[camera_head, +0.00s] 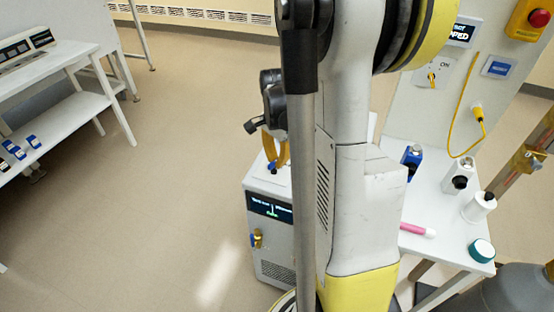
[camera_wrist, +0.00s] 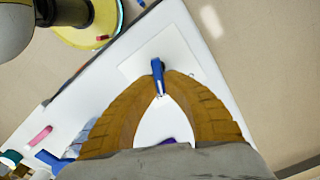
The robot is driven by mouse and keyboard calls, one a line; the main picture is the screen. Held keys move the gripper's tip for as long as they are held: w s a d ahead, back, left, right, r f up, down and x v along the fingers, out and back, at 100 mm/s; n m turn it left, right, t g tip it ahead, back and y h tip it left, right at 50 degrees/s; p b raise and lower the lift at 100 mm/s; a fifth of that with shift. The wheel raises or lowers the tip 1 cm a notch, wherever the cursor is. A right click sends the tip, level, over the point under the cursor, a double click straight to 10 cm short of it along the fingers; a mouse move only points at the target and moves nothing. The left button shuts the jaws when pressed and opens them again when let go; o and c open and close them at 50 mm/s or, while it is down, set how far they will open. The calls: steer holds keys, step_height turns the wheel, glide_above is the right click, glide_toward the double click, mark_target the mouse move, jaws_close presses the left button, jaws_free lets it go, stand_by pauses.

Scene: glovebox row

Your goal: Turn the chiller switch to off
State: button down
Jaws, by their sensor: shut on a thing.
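The chiller (camera_head: 268,262) is a pale grey box with a dark display (camera_head: 268,207) on its front, partly hidden behind my arm. A small blue lever (camera_wrist: 157,68) stands up from a white square plate (camera_wrist: 185,45), seen in the wrist view. The blue part also shows at the chiller's top in the head view (camera_head: 272,168). I take this lever for the chiller switch; its on and off marks are not readable. My gripper (camera_wrist: 161,92), with ochre ribbed fingers, is shut on the lever. The gripper also shows over the chiller top in the head view (camera_head: 273,158).
A white table (camera_head: 425,245) at right holds bottles, a pink tube (camera_head: 416,229) and a teal-topped round thing (camera_head: 481,250). Behind it, a panel carries a yellow-cabled plug (camera_head: 477,114) and a red button (camera_head: 539,18). The floor left of the chiller is clear.

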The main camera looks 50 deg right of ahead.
steer(key=shift+w+n+p, duration=0.15)
steer(key=shift+n, duration=1.05)
steer(key=shift+w+n+p, duration=0.1)
steer(key=shift+n+p, duration=0.05)
steer(key=shift+n, duration=1.05)
steer(key=shift+a, duration=0.1)
steer(key=c, duration=1.5)
jaws_free()
steer(key=shift+r, duration=0.1)
step_height(320, 180, up, 12)
